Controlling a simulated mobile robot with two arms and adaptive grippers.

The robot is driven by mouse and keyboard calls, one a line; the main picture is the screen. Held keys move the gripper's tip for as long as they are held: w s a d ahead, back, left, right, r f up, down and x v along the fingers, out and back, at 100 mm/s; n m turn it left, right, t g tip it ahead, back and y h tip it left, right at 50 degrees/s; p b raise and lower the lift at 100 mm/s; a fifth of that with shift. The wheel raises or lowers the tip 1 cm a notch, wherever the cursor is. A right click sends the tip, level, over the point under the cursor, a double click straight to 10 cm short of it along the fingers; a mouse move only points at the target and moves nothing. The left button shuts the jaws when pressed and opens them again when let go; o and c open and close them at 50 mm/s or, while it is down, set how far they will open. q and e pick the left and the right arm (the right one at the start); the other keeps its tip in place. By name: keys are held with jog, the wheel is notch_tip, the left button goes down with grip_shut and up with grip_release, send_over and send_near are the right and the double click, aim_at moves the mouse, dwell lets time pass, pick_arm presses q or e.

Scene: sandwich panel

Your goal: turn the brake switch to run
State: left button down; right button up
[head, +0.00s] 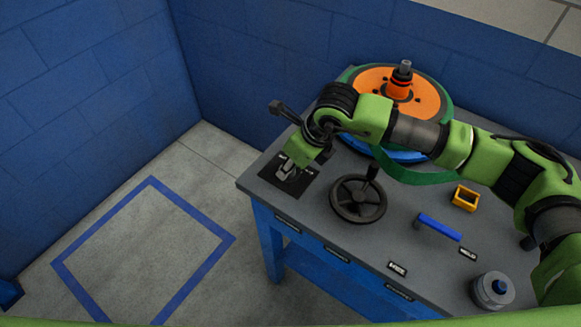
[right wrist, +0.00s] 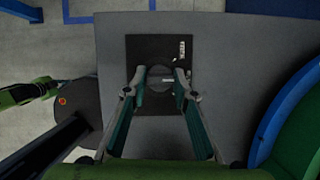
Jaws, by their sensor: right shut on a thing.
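The brake switch is a round dark knob (right wrist: 160,80) on a square black plate (right wrist: 145,50), seen in the right wrist view. The plate (head: 298,188) lies at the left end of the grey table in the head view. A small white label (right wrist: 182,50) is on the plate; its text is too small to read. My right gripper (right wrist: 161,76) points down over the plate, with its two fingers shut on the knob from either side. It also shows in the head view (head: 287,172). The fingers partly hide the knob, and I cannot tell its setting.
A black handwheel (head: 358,200) stands just right of the plate. Behind it is an orange and green reel (head: 425,100). A blue handle (head: 440,227), a yellow block (head: 466,198) and a grey round knob (head: 492,290) are farther right. Blue walls (head: 250,60) border the back.

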jog(key=shift+w+r, duration=0.1)
dwell(0.3)
jog(key=o, duration=1.1)
jog(key=v, duration=1.2)
